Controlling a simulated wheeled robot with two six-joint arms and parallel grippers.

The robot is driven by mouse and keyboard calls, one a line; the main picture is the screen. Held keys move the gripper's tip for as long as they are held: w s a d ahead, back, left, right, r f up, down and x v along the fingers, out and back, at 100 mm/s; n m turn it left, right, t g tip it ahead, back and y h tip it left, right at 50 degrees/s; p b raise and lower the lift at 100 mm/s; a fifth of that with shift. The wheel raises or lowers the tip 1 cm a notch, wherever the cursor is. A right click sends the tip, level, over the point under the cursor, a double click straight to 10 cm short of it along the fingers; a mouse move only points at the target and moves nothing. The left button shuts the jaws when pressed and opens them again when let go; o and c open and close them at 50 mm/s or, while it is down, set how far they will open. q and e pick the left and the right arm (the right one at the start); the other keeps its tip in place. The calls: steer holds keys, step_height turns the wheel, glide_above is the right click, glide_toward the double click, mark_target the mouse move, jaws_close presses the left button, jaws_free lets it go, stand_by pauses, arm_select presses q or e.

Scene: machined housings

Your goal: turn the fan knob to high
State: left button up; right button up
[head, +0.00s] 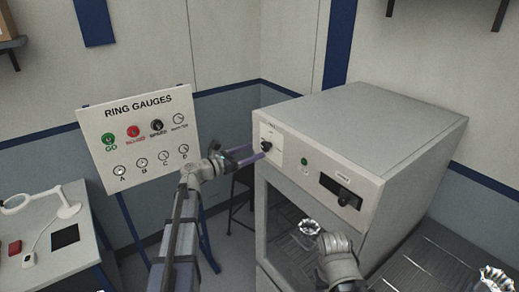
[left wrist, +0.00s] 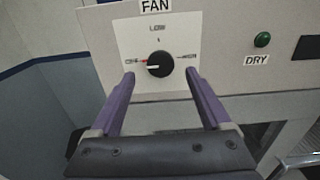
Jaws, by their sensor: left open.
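The fan knob (left wrist: 160,64) is a round black knob on a white plate below a FAN label in the left wrist view. Its pale pointer line points left, toward the OFF mark. LOW is printed above it and HIGH to its right. In the head view the knob (head: 266,146) sits on the upper left of the grey cabinet front (head: 315,175). My left gripper (head: 254,153) is open in front of the plate, its purple fingers on either side of the knob. Contact is not clear.
A green button (left wrist: 262,40) labelled DRY and a black handle (head: 341,191) are right of the knob. A RING GAUGES board (head: 150,145) stands left. A table (head: 35,240) with a lamp is at far left. A shiny silver part (head: 310,228) shows before the cabinet window.

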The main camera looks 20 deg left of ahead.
mark_target(263, 147)
arm_select(q)
steer(key=shift+x, duration=1.85)
steer(key=shift+c, duration=0.2)
jaws_close()
